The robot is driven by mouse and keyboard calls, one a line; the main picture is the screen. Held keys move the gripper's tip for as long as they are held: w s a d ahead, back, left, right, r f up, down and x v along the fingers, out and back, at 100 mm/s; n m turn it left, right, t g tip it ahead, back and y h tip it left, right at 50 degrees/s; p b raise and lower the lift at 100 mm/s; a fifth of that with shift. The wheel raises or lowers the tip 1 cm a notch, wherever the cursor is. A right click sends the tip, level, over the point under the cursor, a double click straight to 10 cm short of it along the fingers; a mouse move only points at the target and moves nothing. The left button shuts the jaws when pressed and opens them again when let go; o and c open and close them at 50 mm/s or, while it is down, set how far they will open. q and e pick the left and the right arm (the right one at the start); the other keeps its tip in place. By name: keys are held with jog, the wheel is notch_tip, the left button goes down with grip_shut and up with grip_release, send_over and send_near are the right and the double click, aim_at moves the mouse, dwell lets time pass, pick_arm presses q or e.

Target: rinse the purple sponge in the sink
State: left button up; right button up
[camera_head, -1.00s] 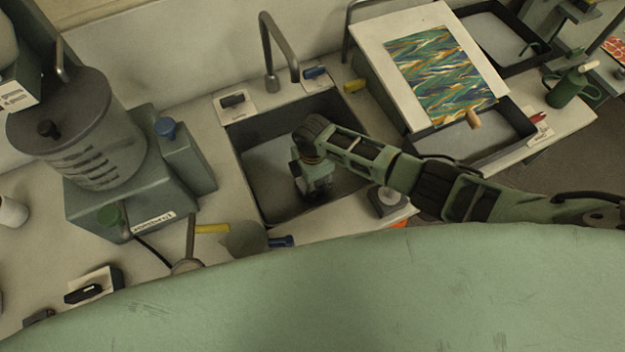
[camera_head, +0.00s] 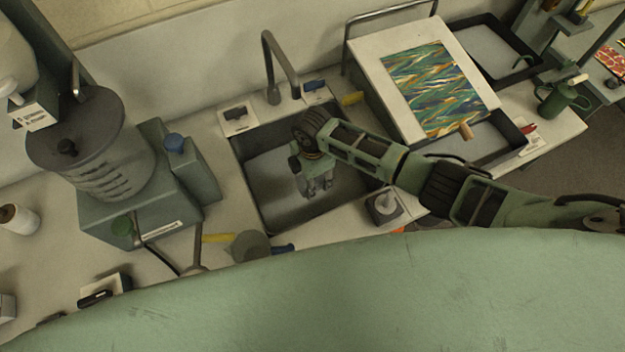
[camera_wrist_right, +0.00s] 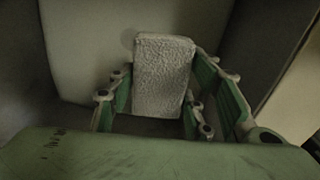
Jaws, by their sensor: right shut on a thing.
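The sink (camera_head: 270,178) is a dark-rimmed basin in the middle of the head view. A faucet (camera_head: 277,65) stands behind it. My right gripper (camera_head: 320,186) reaches down into the basin from the right. In the right wrist view, my right gripper (camera_wrist_right: 165,95) is shut on a pale grey, rough-surfaced block, the sponge (camera_wrist_right: 162,75). It looks grey here, with no clear purple. The sponge cannot be made out in the head view. I cannot tell whether it touches the basin floor. No running water is visible. My left gripper is not in view.
A grey machine (camera_head: 150,200) stands left of the sink. A board with a marbled sheet (camera_head: 433,88) lies to the right. A small device (camera_head: 384,208) sits by the sink's front right corner.

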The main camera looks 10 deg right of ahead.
jog(key=shift+r, duration=3.1)
notch_tip(320, 180, up, 5)
jog(key=shift+f, duration=0.1)
